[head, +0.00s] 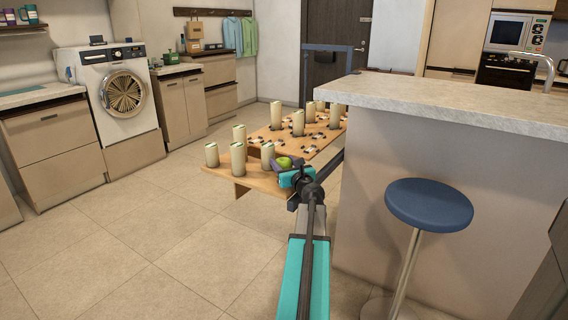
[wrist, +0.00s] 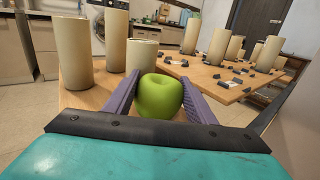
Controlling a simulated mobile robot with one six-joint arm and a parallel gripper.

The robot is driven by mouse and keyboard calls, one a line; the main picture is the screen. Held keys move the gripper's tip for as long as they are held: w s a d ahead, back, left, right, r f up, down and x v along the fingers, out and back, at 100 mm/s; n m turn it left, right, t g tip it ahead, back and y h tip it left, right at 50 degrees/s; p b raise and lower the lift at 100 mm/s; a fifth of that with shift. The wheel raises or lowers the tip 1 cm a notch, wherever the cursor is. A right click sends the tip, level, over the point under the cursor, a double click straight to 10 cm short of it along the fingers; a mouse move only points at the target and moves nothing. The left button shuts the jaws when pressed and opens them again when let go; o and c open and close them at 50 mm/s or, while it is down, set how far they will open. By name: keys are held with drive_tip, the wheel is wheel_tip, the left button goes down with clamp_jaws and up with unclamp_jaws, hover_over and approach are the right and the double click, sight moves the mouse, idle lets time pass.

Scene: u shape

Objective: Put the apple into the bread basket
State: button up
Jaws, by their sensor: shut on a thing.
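A green apple (wrist: 160,97) sits between the two purple fingers of my gripper (wrist: 160,80) in the wrist view. The fingers are shut on its sides. The apple also shows in the head view as a small green spot (head: 284,162) at the end of my teal arm, over the near end of the wooden table. I cannot tell whether the apple still touches the table top. I cannot make out a bread basket in either view.
Several tall cream cylinders (head: 239,159) stand on the wooden table (head: 262,184), close ahead and left of my gripper. Small dark pieces lie farther back. A counter (head: 450,103) and blue stool (head: 430,204) stand right. The floor at left is clear.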

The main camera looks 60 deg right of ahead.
drive_tip(key=shift+f, duration=0.1)
drive_tip(key=o, duration=1.1)
drive_tip(key=shift+r, duration=0.2)
drive_tip(key=shift+p+v, duration=0.55)
drive_tip(key=shift+v, duration=5.45)
